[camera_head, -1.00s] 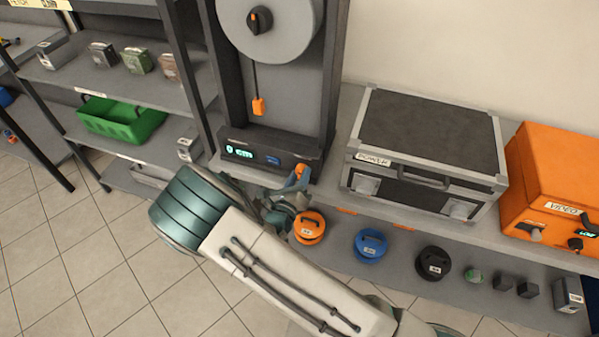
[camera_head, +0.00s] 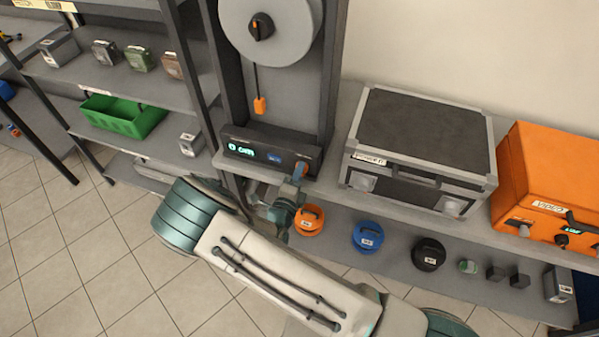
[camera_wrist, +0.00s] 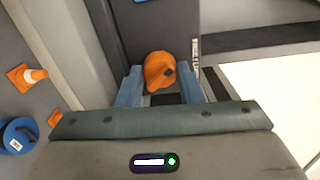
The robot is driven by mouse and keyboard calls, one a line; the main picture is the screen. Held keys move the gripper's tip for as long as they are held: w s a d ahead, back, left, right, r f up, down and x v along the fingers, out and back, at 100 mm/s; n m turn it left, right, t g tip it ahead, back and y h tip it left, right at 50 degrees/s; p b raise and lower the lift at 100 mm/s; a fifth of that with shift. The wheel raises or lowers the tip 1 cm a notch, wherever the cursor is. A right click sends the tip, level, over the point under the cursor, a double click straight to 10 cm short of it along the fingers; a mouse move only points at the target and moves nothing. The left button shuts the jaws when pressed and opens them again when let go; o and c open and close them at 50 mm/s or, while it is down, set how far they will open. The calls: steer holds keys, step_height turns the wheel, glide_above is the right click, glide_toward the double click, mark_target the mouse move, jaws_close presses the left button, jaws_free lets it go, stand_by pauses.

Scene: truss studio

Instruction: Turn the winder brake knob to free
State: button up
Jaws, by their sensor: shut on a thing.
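The winder is a tall dark frame with a grey reel (camera_head: 285,38) and a low front panel (camera_head: 262,166) carrying a lit cyan display (camera_head: 241,150) and a small blue label. An orange knob (camera_head: 304,166) sits at the panel's right end, mostly hidden by my gripper in the head view. In the wrist view the orange knob (camera_wrist: 159,72) lies between the two blue fingers of my gripper (camera_wrist: 160,85), which is shut on it. In the head view my gripper (camera_head: 298,174) reaches up to the panel from below. The display text is too small to read surely.
A black-and-grey case (camera_head: 425,135) and an orange video box (camera_head: 545,190) stand right of the winder. Orange (camera_head: 308,220), blue (camera_head: 367,237) and black (camera_head: 428,254) round items sit on the lower shelf. A shelf with a green bin (camera_head: 122,117) stands left.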

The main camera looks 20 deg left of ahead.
steer(key=shift+a+n, duration=0.1)
steer(key=shift+n, duration=0.5)
steer(key=o, duration=1)
steer(key=shift+s+f, duration=0.1)
